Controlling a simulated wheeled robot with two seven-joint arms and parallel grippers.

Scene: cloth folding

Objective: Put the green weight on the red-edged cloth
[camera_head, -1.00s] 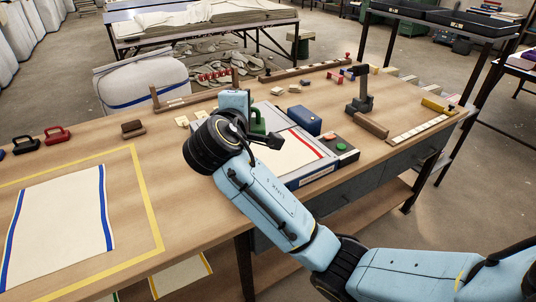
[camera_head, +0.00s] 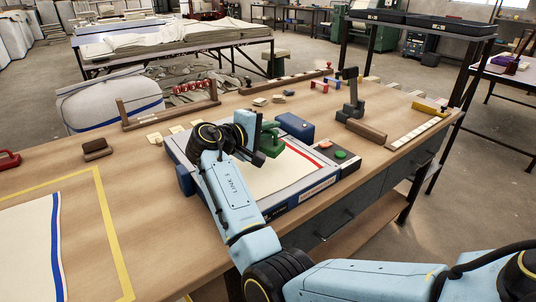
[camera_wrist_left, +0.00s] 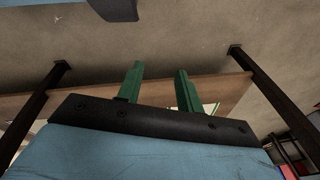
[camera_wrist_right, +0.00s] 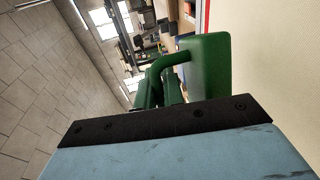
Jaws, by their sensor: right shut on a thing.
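The green weight (camera_head: 270,141) is at the back part of the red-edged cloth (camera_head: 275,178), left of the red stripe. The cloth lies flat on a blue-and-grey platform (camera_head: 318,192). My right gripper (camera_head: 258,138) is shut on the weight's handle. In the right wrist view, the green fingers (camera_wrist_right: 160,92) meet the handle, with the weight's block (camera_wrist_right: 208,66) beside the pale cloth (camera_wrist_right: 265,60). I cannot tell whether the weight touches the cloth. My left gripper (camera_wrist_left: 160,88) shows only in its own wrist view, its fingers apart and empty.
A dark blue box (camera_head: 295,126) stands just behind the cloth. A control box with red and green buttons (camera_head: 340,155) is at the right. A blue-edged cloth (camera_head: 30,245) lies inside a yellow outline at the left. A wooden rack (camera_head: 170,108) stands behind.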

